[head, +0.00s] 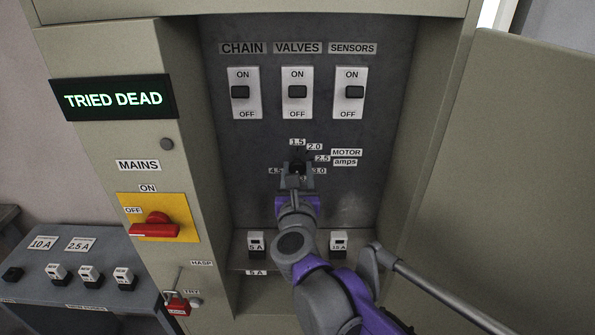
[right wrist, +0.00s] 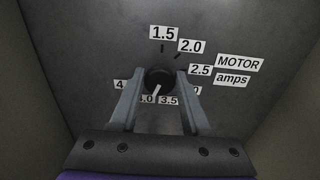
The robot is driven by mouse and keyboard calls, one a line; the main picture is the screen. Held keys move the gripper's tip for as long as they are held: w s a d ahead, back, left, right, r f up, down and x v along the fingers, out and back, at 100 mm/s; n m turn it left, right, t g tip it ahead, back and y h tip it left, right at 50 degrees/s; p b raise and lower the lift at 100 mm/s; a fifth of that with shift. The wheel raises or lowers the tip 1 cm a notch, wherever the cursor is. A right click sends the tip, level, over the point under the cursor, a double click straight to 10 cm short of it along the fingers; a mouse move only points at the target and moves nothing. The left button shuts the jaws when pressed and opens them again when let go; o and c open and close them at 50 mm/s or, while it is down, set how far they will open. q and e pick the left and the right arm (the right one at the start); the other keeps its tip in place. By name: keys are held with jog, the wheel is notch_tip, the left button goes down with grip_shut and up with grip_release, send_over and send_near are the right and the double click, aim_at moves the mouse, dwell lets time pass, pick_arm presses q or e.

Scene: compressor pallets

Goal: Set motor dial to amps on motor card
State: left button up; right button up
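The motor dial (right wrist: 159,79) is a round black knob on the grey panel, ringed by number labels from 1.5 to 4-something. In the right wrist view its white pointer line points down and slightly left, toward 4.0. My right gripper (head: 297,172) is at the dial. Its two fingers flank the knob in the right wrist view (right wrist: 159,84), with a narrow gap seeming to show on each side. The fingers cover some lower labels. My left gripper is out of view.
Three switches, chain (head: 243,93), valves (head: 297,92) and sensors (head: 349,92), sit above the dial. A red mains handle (head: 155,226) is on the left column under a lit "TRIED DEAD" sign (head: 113,99). An open cabinet door (head: 510,180) stands at the right.

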grip_shut()
jog(key=shift+n, duration=0.3)
jog(key=n, duration=0.4)
jog(key=shift+a, duration=0.1)
jog(key=n, duration=0.5)
jog(key=shift+a+f+n+b, duration=0.1)
jog(key=shift+f+n+b, duration=0.05)
jog(key=shift+n+b, duration=0.25)
jog(key=n, duration=0.3)
jog(key=shift+n, duration=0.3)
jog(key=n+b, duration=0.1)
jog(key=n, duration=0.2)
jog(key=shift+f+n, duration=0.1)
jog(key=shift+n, duration=0.2)
jog(key=n, duration=0.6)
jog(key=shift+b, duration=0.4)
